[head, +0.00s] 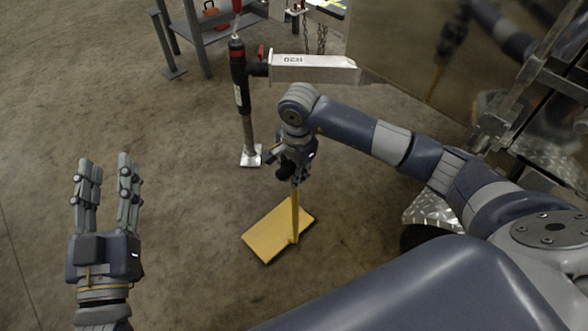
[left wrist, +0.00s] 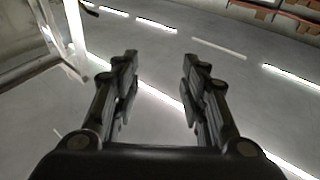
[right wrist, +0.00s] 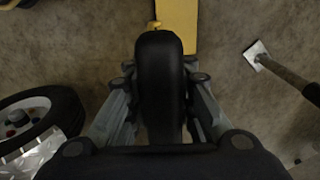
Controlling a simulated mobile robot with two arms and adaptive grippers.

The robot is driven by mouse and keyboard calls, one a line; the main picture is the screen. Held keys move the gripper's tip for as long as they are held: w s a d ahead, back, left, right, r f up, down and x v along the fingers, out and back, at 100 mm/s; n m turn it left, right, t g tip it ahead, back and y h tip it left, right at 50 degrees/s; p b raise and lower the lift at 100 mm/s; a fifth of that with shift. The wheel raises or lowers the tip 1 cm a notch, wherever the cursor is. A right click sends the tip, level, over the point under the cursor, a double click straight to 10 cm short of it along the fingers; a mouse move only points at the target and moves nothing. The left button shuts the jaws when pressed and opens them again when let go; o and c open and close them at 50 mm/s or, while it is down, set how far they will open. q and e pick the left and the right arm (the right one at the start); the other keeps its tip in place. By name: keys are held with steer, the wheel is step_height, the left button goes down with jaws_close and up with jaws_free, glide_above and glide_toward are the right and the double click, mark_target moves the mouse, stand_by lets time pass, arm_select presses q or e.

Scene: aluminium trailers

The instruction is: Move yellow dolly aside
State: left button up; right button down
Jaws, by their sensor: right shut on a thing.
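The yellow dolly (head: 268,237) has a flat yellow plate on the floor and an upright yellow post. It is in the middle of the head view. My right gripper (head: 288,168) is at the top of the post. In the right wrist view the right gripper (right wrist: 165,95) is shut on a black rounded part (right wrist: 160,70) of the dolly, with the yellow plate (right wrist: 178,25) beyond it. My left gripper (head: 103,172) is open and empty, held up at the left of the head view. The left wrist view shows its fingers (left wrist: 157,80) apart with nothing between them.
A black and metal jack post (head: 243,105) with a foot on the floor stands behind the dolly, joined to a silver beam (head: 312,68). A metal trailer (head: 480,60) is at the right. A wheel (right wrist: 40,120) shows in the right wrist view. The floor at left is clear.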

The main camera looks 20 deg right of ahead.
steer(key=shift+w+r, duration=0.1)
steer(key=shift+w, duration=0.15)
steer(key=c, duration=1.7)
jaws_free()
steer(key=shift+s+f, duration=0.3)
steer(key=shift+f, duration=0.05)
steer(key=o, duration=0.3)
arm_select(q)
steer(key=shift+s+r, duration=0.15)
steer(key=shift+r, duration=0.25)
arm_select(e)
steer(key=shift+r, duration=0.15)
